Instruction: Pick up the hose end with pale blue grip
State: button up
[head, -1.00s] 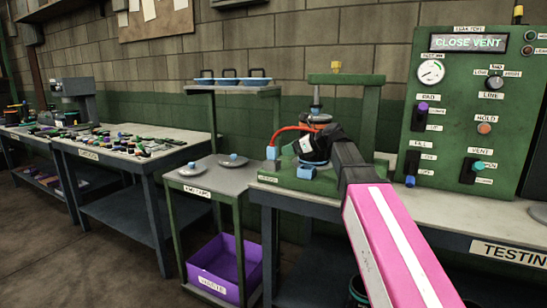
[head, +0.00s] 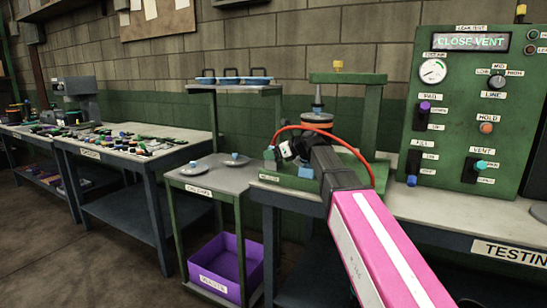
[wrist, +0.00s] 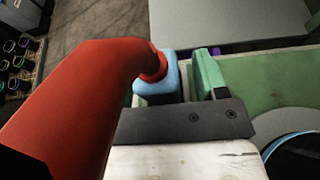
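The pale blue grip (wrist: 158,80) on the end of a red hose (wrist: 75,105) is close in the wrist view. In the head view, the grip (head: 269,154) is by the green fixture's left side, and the hose (head: 335,131) arches over my arm. My gripper (head: 281,152) is right beside the grip. In the wrist view, one pale green finger of my gripper (wrist: 186,78) stands right of the grip, with a gap between them. The other finger is hidden behind the grip and hose. The gripper appears open.
To the left is a cart (head: 205,178) with two plates and a purple bin (head: 225,265) below. A green control panel (head: 465,110) stands at right.

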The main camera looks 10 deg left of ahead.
jog(key=c, duration=1)
jog(key=shift+r, duration=0.15)
